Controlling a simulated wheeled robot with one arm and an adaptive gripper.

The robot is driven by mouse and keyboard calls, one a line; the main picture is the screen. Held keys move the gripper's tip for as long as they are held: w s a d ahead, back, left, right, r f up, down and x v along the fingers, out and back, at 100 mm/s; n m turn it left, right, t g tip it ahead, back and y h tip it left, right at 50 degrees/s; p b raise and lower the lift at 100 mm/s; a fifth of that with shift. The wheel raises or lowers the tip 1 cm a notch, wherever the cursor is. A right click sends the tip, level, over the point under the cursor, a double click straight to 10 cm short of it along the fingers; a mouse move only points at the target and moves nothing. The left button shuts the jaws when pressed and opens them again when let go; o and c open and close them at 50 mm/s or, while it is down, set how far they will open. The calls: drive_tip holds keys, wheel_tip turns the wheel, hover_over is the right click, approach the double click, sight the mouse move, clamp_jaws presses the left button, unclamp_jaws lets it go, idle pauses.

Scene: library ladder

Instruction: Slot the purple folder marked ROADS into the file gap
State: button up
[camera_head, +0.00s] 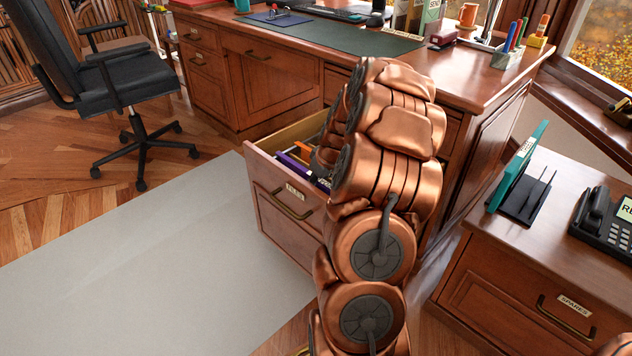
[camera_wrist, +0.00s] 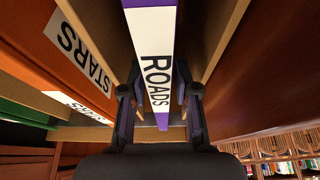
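The purple folder marked ROADS (camera_wrist: 157,60) shows its white-labelled spine in the middle of the wrist view. The fingers of my gripper (camera_wrist: 158,90) stand close on either side of the spine. I cannot tell whether they press on it. Wooden panels flank the folder on both sides, with the file gap around it hard to make out. A purple folder (camera_head: 293,166) shows inside the drawer, left of my arm.
An orange folder marked STARS (camera_wrist: 45,60) stands left of the ROADS folder, with a green one (camera_wrist: 25,115) beyond. A teal folder (camera_head: 518,165) stands on the right cabinet (camera_head: 490,260), near a phone (camera_head: 605,220). The desk (camera_head: 480,75) is behind my arm. The pale rug (camera_head: 140,270) is clear.

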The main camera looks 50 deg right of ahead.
drive_tip(key=shift+o, duration=0.6)
